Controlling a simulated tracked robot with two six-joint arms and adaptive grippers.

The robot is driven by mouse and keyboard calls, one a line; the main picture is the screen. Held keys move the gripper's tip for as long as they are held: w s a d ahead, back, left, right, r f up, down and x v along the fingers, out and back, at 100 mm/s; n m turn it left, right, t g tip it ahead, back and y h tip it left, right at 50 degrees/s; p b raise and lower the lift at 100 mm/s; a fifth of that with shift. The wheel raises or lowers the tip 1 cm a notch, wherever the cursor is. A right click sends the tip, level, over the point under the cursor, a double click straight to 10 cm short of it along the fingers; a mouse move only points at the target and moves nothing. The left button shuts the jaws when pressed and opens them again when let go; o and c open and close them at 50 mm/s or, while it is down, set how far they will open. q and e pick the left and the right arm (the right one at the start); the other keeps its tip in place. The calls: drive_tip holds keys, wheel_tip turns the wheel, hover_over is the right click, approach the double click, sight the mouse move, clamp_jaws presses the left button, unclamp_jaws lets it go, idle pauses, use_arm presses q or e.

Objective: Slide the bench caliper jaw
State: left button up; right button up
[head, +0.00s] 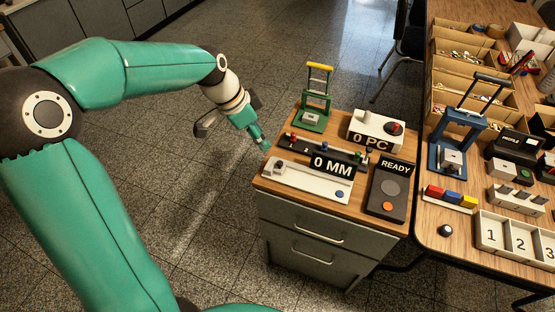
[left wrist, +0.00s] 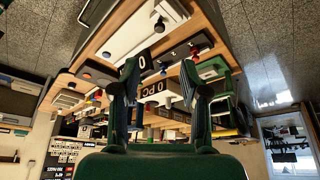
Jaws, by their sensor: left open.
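The bench caliper (head: 305,180) is a pale flat device with a dark rail and a "0 MM" display (head: 333,166), lying at the front left of the wooden cabinet top. A small dark knob, perhaps its jaw (head: 279,165), stands near its left end. My left gripper (head: 263,143) is just left of the cabinet top, apart from the caliper. My right gripper is not in view.
On the same top stand a green press (head: 315,105), a white "0 PC" counter (head: 376,130) and a dark "READY" box (head: 388,188). A second table at right holds a blue press (head: 455,140), a numbered tray (head: 515,240) and bins. Floor left of the cabinet is clear.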

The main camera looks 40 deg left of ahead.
sight(280, 163)
use_arm(q)
drive_tip(key=x, duration=1.2)
drive_tip(key=shift+w+d+f, duration=0.1)
drive_tip(key=shift+d+f, duration=0.1)
drive_tip(key=shift+f, duration=0.15)
clamp_jaws()
